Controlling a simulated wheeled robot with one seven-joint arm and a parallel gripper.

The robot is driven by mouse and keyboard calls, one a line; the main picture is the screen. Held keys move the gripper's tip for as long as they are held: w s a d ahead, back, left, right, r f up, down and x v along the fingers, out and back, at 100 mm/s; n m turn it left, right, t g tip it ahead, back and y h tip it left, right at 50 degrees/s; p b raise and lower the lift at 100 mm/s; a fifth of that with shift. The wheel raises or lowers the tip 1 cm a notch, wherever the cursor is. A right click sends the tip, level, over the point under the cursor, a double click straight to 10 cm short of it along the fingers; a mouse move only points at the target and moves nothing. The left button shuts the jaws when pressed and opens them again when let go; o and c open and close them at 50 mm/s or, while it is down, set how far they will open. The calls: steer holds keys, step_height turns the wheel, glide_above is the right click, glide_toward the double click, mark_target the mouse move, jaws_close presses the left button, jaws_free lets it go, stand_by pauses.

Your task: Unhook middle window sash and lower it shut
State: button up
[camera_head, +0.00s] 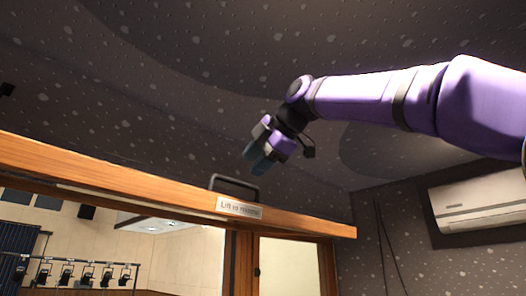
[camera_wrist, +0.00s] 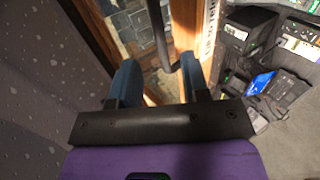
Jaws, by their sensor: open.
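The window sash is raised, and its wooden rail (camera_head: 120,172) runs across the head view, tilted down to the right. A dark bar handle (camera_head: 235,183) stands on the rail, beside a white label (camera_head: 239,207) that seems to read "Lift to release". My gripper (camera_head: 256,160) is just above and right of the handle, pointing down at it. In the wrist view my gripper (camera_wrist: 155,78) is open, and the handle (camera_wrist: 160,38) shows between and beyond its blue fingers. I cannot tell whether it touches. No hook is clearly visible.
The speckled dark ceiling (camera_head: 180,60) is close above my arm. A white air conditioner (camera_head: 480,200) hangs on the right wall. Stage lamps (camera_head: 85,272) show through the opening. Electronic equipment (camera_wrist: 258,85) stands below at right in the wrist view.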

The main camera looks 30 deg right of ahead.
mark_target(237, 182)
steer(key=shift+x, duration=3.85)
jaws_close()
